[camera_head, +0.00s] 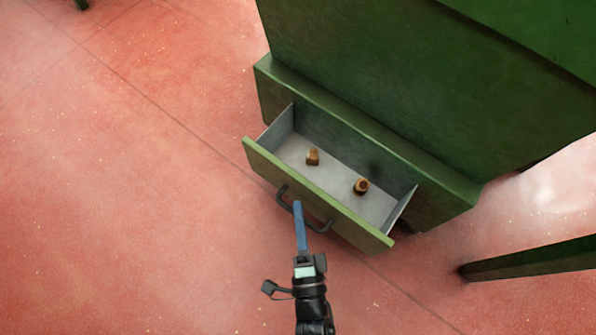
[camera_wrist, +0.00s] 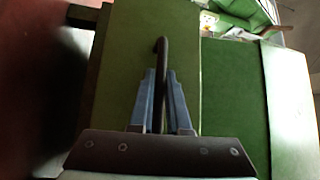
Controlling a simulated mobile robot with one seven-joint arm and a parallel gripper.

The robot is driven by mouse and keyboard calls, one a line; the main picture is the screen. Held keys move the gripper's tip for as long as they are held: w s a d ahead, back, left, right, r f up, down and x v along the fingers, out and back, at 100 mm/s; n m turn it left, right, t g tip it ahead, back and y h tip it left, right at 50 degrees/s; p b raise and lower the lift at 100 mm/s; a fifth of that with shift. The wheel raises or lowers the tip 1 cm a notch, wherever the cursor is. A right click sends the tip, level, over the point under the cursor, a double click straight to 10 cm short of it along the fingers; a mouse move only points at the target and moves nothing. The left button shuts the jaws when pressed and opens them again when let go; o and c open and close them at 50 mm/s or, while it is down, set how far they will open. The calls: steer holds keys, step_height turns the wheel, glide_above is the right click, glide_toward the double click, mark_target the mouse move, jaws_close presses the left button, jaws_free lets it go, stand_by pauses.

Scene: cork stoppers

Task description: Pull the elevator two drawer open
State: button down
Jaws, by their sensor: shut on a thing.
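The drawer (camera_head: 310,198) is at the bottom of a green cabinet and stands open, with its grey inside showing. Its front is green with a dark bar handle (camera_head: 319,227). In the wrist view the drawer front (camera_wrist: 120,60) fills the middle and the handle (camera_wrist: 161,60) runs between the two blue fingers. My gripper (camera_head: 298,206) reaches the drawer front from below in the head view. In the wrist view my gripper (camera_wrist: 162,85) is shut on the handle. Two small brown cork stoppers lie in the drawer, one at the left (camera_head: 313,157) and one at the right (camera_head: 361,186).
The green cabinet body (camera_head: 400,90) rises behind the drawer. A dark green leg or beam (camera_head: 530,262) stands at the right. The reddish floor (camera_head: 130,200) is clear to the left and in front of the drawer.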

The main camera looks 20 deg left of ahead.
steer(key=s+a+p, duration=0.1)
steer(key=s+a, duration=0.1)
steer(key=s, duration=0.6)
steer(key=shift+a, duration=0.4)
steer(key=c, duration=0.9)
jaws_free()
steer(key=shift+s, duration=0.1)
steer(key=p+v, duration=0.2)
steer(key=v, duration=1)
steer(key=shift+s+d+f, duration=0.1)
steer(key=shift+s+d, duration=0.15)
steer(key=shift+s, duration=0.05)
